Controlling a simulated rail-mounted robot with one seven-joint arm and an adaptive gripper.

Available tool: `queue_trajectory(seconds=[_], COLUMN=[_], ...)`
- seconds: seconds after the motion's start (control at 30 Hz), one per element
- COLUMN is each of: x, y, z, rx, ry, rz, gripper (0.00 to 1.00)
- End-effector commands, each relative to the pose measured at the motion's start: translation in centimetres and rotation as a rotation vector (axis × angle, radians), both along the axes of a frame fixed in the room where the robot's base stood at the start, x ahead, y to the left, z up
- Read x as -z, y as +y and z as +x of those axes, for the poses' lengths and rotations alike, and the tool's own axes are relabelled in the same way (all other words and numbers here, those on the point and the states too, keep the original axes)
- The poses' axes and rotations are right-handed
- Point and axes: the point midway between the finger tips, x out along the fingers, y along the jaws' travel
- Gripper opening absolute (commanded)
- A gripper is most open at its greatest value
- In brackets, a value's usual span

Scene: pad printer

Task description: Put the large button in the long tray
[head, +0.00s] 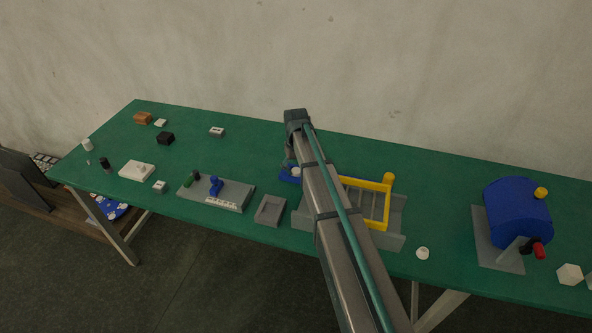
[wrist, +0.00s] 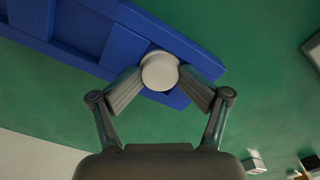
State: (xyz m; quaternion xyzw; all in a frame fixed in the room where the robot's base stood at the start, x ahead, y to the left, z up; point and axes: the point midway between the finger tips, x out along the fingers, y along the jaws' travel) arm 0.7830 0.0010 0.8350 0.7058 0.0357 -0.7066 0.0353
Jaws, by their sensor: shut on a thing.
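My gripper (wrist: 161,82) is shut on a white round button (wrist: 160,68), with one finger on each side of it. The button is at the end of a long blue tray (wrist: 120,35) with recesses, which crosses the upper left of the wrist view. The button overlaps the tray's end recess in that view; I cannot tell whether it touches the tray or hangs just above it. In the head view the blue tray (head: 287,176) shows only in part, left of my arm, with the white button (head: 296,171) over it. My arm hides the rest.
A grey fixture with a yellow frame (head: 387,205) stands right of my arm. A small grey tray (head: 270,210) and a grey block with a blue part (head: 216,187) are to the left. A blue drum machine (head: 518,215) stands far right. Green table is clear behind.

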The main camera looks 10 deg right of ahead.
Motion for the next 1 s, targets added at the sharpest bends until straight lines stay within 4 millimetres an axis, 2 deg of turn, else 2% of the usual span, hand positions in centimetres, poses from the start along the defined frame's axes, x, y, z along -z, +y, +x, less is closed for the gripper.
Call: queue_trajectory(seconds=[0.27,0.7,0.9,1.0], x=[-2.4,-10.2,-12.4,-12.9], y=[0.0,0.0,0.0,0.0], z=[0.1,0.2,0.1,0.1], rx=[0.000,0.000,0.000,0.000], ry=[-0.004,-0.004,-0.002,-0.001], rz=[0.000,0.000,0.000,0.000], gripper=[0.61,0.61,0.61,0.61])
